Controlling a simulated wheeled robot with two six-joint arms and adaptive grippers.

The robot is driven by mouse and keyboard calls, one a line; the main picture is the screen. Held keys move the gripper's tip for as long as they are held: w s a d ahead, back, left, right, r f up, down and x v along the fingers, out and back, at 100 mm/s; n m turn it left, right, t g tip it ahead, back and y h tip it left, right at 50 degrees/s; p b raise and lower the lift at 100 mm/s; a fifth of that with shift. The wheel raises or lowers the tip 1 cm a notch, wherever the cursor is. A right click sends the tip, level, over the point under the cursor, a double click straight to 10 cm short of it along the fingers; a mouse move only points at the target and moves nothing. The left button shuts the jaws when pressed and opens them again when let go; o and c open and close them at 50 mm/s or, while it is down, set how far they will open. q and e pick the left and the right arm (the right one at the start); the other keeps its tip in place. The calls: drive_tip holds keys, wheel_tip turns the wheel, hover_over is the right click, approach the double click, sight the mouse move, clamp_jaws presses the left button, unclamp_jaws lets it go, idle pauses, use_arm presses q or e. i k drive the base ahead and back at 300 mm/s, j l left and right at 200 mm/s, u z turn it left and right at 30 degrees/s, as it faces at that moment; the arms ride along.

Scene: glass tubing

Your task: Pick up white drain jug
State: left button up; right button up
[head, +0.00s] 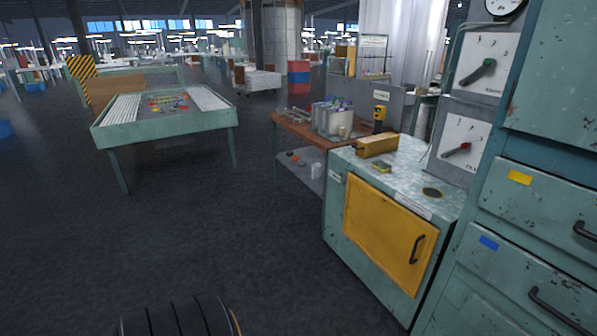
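The bench's wooden top (290,122) holds grey upright pieces (331,115). A green cabinet with a yellow door (385,235) stands right of the bench, beside a drawer unit (530,215). A green table (165,130) stands left. Open dark floor (230,235) lies between.

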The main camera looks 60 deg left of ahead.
sight(316, 173)
drive_tip(key=j+u, duration=0.1)
drive_tip(key=j, duration=0.45)
drive_tip(key=i+j+u, duration=0.1)
drive_tip(key=j, duration=0.45)
drive_tip(key=i+j+u, duration=0.1)
drive_tip(key=j, duration=0.4)
drive_tip(key=i+j+u, duration=0.1)
drive_tip(key=j, duration=0.45)
drive_tip(key=i+j+u, duration=0.1)
drive_tip(key=j, duration=0.4)
drive_tip(key=i+j+u, duration=0.1)
drive_tip(key=j, duration=0.4)
drive_tip(key=i+j+u, duration=0.1)
drive_tip(key=i+j, duration=0.15)
drive_tip(key=j, duration=0.25)
drive_tip(key=i+j+u, duration=0.1)
drive_tip(key=j, duration=0.4)
drive_tip(key=i, duration=0.1)
